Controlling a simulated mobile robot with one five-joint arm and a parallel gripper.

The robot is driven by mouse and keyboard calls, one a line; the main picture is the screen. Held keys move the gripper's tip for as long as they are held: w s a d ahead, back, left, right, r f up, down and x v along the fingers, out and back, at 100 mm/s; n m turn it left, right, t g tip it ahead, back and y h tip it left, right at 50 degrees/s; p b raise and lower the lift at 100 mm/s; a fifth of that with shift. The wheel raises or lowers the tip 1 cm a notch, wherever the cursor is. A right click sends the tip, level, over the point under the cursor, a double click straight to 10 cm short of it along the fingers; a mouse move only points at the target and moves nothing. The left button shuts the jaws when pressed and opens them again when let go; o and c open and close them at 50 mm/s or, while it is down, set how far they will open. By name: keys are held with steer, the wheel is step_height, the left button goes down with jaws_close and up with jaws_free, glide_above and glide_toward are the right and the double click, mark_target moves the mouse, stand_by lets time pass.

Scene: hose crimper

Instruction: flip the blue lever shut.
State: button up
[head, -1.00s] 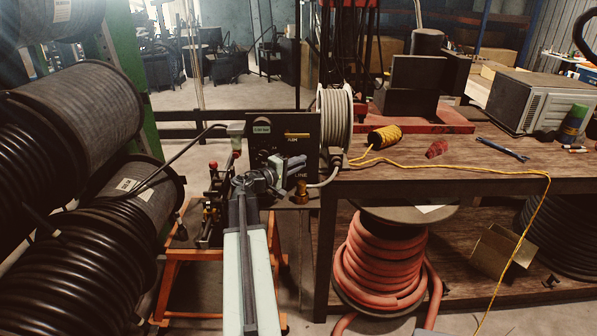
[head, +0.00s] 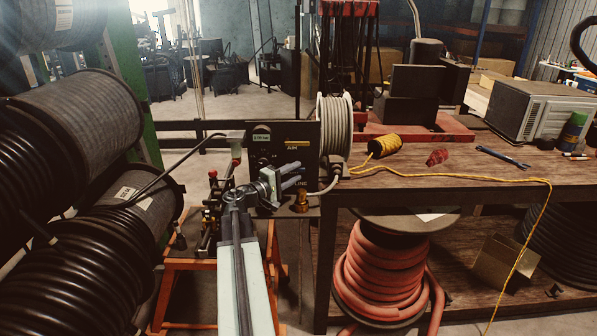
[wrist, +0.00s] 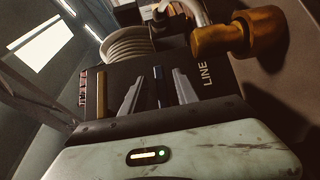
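The blue lever (wrist: 160,88) shows in the wrist view as a narrow dark blue bar against the black panel (wrist: 208,68). My gripper (wrist: 155,78) is open, with one grey finger on each side of the lever in that view. I cannot tell how much depth lies between the fingertips and the lever, and I see no contact. In the head view my gripper (head: 298,175) is in front of the lower part of the black panel (head: 270,150), fingers apart and pointing right. The lever cannot be made out there.
A brass fitting (wrist: 238,32) sticks out near the LINE label, close to my gripper. A yellow bar (wrist: 101,95) is on the panel. A white hose reel (head: 335,125) stands beside the panel. The workbench (head: 440,185) is at right, large black hose reels (head: 75,120) at left.

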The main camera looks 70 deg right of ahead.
steer(key=v, duration=0.5)
steer(key=shift+a, duration=0.1)
steer(key=shift+w, duration=0.1)
steer(key=w+a+f+n+t+y+p, duration=0.15)
steer(key=w+a+f+t+y, duration=0.35)
steer(key=w+a, duration=0.85)
steer(key=w+a+f+t+y+p, duration=0.25)
steer(key=w+a+f, duration=0.45)
steer(key=w+a, duration=0.7)
steer(key=w+a+f+n+y+p, duration=0.1)
steer(key=a+y, duration=0.1)
steer(key=a, duration=1.2)
steer(key=w+a+f+n+y+p, duration=0.1)
steer(key=w+a+y, duration=0.1)
steer(key=a, duration=1.2)
steer(key=w+a+f+n+t+y+p, duration=0.1)
steer(key=a+y, duration=0.3)
steer(key=a, duration=0.9)
steer(key=shift+w+a+f+n+p, duration=0.2)
steer(key=shift+a+f+n+p, duration=0.25)
steer(key=shift+n+p, duration=0.1)
steer(key=shift+d+y, duration=0.1)
steer(key=shift+y, duration=0.15)
